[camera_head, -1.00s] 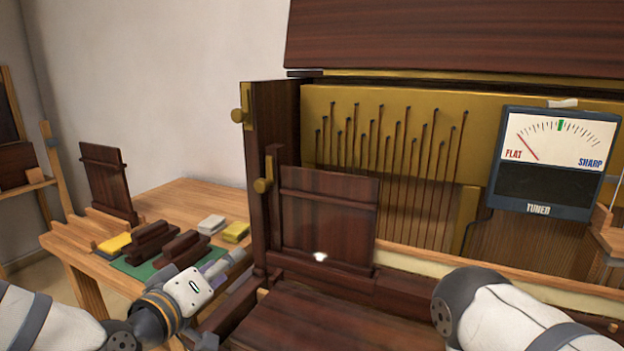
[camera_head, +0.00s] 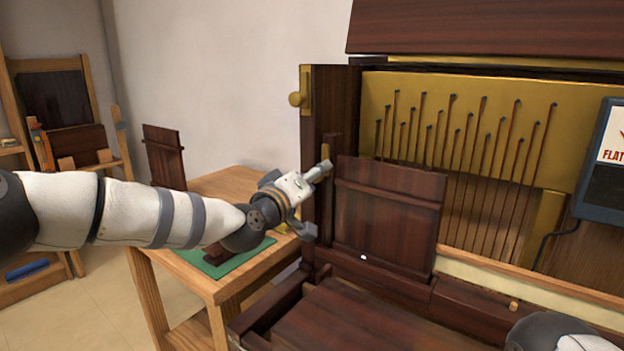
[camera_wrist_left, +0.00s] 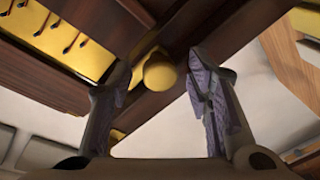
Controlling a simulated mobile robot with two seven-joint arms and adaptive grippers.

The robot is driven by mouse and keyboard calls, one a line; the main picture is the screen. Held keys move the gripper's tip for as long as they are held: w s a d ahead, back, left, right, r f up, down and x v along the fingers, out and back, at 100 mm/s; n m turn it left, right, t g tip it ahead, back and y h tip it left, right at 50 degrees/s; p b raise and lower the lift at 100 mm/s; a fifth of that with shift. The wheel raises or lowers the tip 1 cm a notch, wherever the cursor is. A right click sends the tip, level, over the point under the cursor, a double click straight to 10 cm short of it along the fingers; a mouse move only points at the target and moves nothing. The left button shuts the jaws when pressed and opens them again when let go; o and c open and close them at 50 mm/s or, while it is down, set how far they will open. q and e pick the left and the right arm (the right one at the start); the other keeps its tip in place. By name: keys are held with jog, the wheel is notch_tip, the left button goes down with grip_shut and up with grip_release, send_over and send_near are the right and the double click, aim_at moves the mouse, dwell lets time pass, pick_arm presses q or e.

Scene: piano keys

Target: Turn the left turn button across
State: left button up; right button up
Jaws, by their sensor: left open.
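The left turn button, a small brass piece (camera_head: 326,146), is on the dark post at the left of the piano opening. In the head view its lower part is hidden by my left gripper (camera_head: 314,199). That gripper is open, with its fingers around the height of the button. In the left wrist view a round brass knob (camera_wrist_left: 158,71) shows between and beyond the two open fingers (camera_wrist_left: 160,85); I cannot tell whether they touch it. The dark wooden panel (camera_head: 388,215) stands upright beside the post.
A wooden table (camera_head: 226,182) with a green mat (camera_head: 232,262) stands behind my left arm. A tuning meter (camera_head: 606,165) is at the right. The piano lid (camera_head: 485,27) is above.

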pick_arm(q)
grip_shut()
jog(key=shift+f+m+h, duration=0.1)
jog(key=shift+m+h, duration=0.55)
jog(key=shift+m, duration=2.65)
jog(key=shift+r+m+h, duration=0.1)
jog(key=shift+m+h, duration=0.6)
jog(key=shift+m, duration=2.6)
jog(key=shift+f+m+h, duration=0.1)
jog(key=shift+m+h, duration=0.55)
jog(key=shift+m, duration=2.65)
